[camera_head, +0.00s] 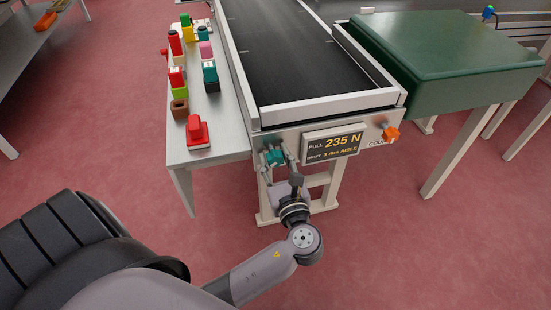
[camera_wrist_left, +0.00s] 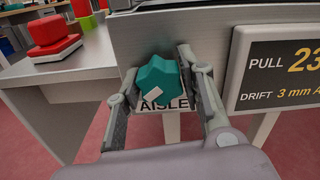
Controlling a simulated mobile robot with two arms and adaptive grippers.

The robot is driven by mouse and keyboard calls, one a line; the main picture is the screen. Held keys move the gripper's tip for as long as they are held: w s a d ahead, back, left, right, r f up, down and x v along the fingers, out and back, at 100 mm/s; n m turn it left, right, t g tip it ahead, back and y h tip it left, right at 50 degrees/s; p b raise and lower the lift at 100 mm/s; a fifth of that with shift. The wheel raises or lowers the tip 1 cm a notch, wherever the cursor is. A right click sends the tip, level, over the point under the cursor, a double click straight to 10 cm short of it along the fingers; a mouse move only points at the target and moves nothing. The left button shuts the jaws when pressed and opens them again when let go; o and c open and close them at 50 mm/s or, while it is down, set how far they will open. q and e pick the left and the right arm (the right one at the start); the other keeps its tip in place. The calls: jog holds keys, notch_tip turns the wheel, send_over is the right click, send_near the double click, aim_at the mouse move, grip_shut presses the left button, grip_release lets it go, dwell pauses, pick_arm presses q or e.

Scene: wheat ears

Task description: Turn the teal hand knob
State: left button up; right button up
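The teal hand knob (camera_head: 274,157) is on the front panel of the conveyor, left of the display. In the left wrist view the lobed knob (camera_wrist_left: 160,78) sits between my two fingers, with a pale slanted mark on its face. A label reading AISLE (camera_wrist_left: 164,105) is under it. My left gripper (camera_head: 281,163) is at the panel, its fingers on either side of the knob. In the left wrist view the gripper (camera_wrist_left: 159,75) looks open, its fingertips very close to the knob's sides; contact is not clear. My right gripper is not in view.
The display (camera_head: 333,145) reads PULL 235 N and DRIFT 3 mm AISLE. An orange knob (camera_head: 390,134) is at the panel's right end. A side table (camera_head: 222,142) at left holds a red stamp-like block (camera_head: 197,134) and several coloured blocks. A green-topped table (camera_head: 440,60) stands right.

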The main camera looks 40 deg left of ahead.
pick_arm(q)
jog(key=c, duration=0.6)
jog(key=shift+c, duration=0.2)
jog(key=shift+n, duration=0.3)
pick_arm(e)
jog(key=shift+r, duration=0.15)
pick_arm(q)
jog(key=shift+n+p, duration=0.4)
jog(key=shift+n, duration=1.4)
jog(key=n, duration=0.3)
jog(key=shift+f+n, duration=0.1)
jog(key=shift+n, duration=0.2)
jog(key=n+b, duration=0.1)
jog(key=n, duration=0.2)
jog(key=shift+n+b, duration=0.45)
jog(key=shift+n, duration=0.45)
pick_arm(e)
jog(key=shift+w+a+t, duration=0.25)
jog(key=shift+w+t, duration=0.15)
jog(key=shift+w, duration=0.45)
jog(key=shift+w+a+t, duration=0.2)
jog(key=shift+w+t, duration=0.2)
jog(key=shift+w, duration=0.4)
